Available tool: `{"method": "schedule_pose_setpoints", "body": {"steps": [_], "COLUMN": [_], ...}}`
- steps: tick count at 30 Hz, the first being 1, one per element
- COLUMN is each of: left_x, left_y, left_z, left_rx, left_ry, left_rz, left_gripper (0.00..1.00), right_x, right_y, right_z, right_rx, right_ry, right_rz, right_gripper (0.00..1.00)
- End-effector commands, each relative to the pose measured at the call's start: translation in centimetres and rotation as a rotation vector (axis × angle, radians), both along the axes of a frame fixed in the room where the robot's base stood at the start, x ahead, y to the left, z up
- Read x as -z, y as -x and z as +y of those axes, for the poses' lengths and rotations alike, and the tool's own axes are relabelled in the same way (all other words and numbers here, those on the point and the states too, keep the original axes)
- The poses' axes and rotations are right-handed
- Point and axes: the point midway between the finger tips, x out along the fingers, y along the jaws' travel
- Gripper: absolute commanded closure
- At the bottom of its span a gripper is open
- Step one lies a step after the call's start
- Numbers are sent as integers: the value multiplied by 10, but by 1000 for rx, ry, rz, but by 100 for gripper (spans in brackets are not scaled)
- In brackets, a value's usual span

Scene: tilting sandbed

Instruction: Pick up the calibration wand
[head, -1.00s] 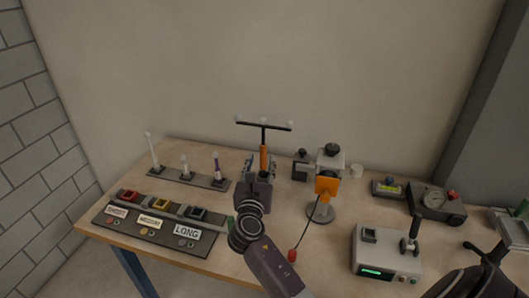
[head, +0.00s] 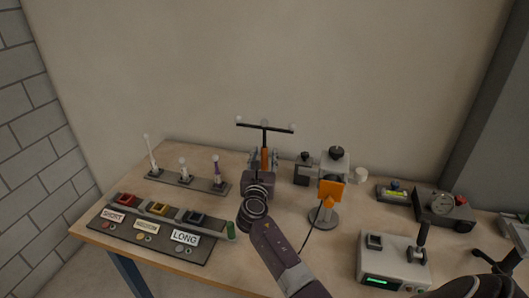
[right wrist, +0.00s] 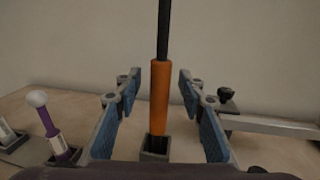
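The calibration wand has a black T-shaped top (head: 265,126) with pale balls along the bar and an orange handle (right wrist: 159,98). It stands upright, its foot in a small dark square socket (right wrist: 155,148) on the table. My right gripper (right wrist: 159,78) is open, with one blue-padded finger on each side of the handle. Gaps show between both pads and the handle. In the head view, the right gripper (head: 263,160) is in front of the wand and hides its lower part.
Left on the wooden table are a rack (head: 188,181) of white-tipped rods and a panel labelled SHORT, MEDIUM and LONG (head: 185,237). A stand with an orange part (head: 331,190) is close on the right. A grey box with a green display (head: 393,262) is at front right.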

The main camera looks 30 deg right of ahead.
Motion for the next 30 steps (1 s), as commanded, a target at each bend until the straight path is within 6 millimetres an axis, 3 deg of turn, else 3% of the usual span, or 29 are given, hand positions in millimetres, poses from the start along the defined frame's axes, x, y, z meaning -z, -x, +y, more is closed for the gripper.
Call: {"method": "schedule_pose_setpoints", "body": {"steps": [6,16,26,30], "left_x": [0,0,-1,-4], "left_y": [0,-1,-1,-1], "left_z": [0,-1,-2,-2], "left_rx": [0,1,1,1], "left_ry": [0,1,2,2], "left_rz": [-1,-2,-2,-2], "left_gripper": [100,100,100,100], "right_x": [0,0,-3,-14], "right_y": [0,0,0,0], "right_z": [0,0,0,0], "right_rx": [0,0,0,1], "right_ry": [-1,-1,0,0], "right_rz": [-1,-1,-3,-6], "right_gripper": [63,100,100,100]}}
